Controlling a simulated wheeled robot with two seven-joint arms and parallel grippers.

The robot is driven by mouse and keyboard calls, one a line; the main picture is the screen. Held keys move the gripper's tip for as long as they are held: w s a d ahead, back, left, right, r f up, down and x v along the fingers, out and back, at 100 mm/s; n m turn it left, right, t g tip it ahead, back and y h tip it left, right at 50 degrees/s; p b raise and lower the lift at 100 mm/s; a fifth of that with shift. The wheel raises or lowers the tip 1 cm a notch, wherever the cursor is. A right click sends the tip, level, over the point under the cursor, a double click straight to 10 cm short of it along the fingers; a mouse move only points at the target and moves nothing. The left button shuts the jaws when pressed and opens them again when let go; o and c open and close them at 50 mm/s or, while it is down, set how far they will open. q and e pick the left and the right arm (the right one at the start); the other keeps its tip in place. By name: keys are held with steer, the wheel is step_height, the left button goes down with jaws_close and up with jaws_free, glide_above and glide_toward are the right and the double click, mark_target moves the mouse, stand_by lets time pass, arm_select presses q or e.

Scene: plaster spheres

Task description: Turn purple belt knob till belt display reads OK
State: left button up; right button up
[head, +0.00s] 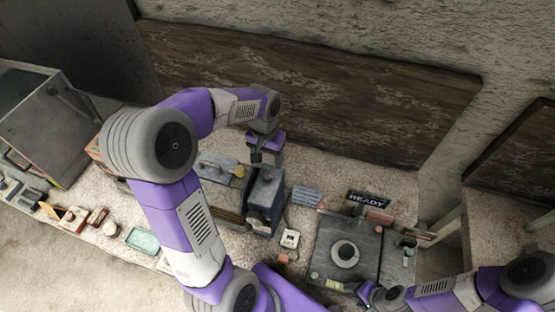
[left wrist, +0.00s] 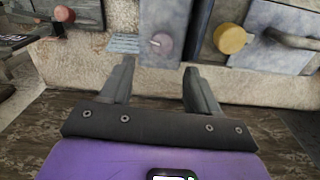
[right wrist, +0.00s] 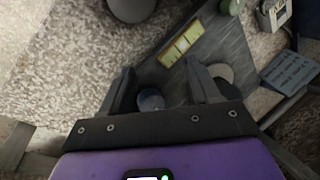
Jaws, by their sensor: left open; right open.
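The purple knob (left wrist: 161,42) sits on the face of a grey-blue box (left wrist: 172,15) in the left wrist view. My left gripper (left wrist: 160,72) is open and empty, with the knob ahead of and between its fingers, apart from them. In the head view my left gripper (head: 267,158) hangs at the back of the dark box (head: 264,200); the knob is hidden there. I cannot make out a belt display reading OK. My right gripper (right wrist: 162,76) is open over the grey plate's corner, with a round blue-grey part (right wrist: 150,99) between its fingers; I cannot tell whether they touch.
A yellow knob (left wrist: 232,39) is on the neighbouring unit, beside a grey handle (left wrist: 292,40). A dark sign reads READY (head: 367,199) behind the grey plate (head: 325,250). A wooden board (head: 310,90) stands behind the table. A teal tray (head: 143,239) lies at left.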

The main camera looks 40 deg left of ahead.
mark_target(268, 175)
arm_select(q)
steer(key=shift+s+f, duration=0.4)
steer(key=shift+f, duration=0.25)
steer(key=shift+s+f, duration=0.4)
steer(key=shift+f, duration=0.2)
steer(key=f, duration=0.2)
steer(key=w+f, duration=0.1)
steer(key=f, duration=0.1)
steer(key=shift+s+f, duration=0.1)
steer(key=shift+s, duration=0.15)
steer(key=shift+d, duration=0.1)
steer(key=shift+w, duration=0.15)
steer(key=c, duration=1)
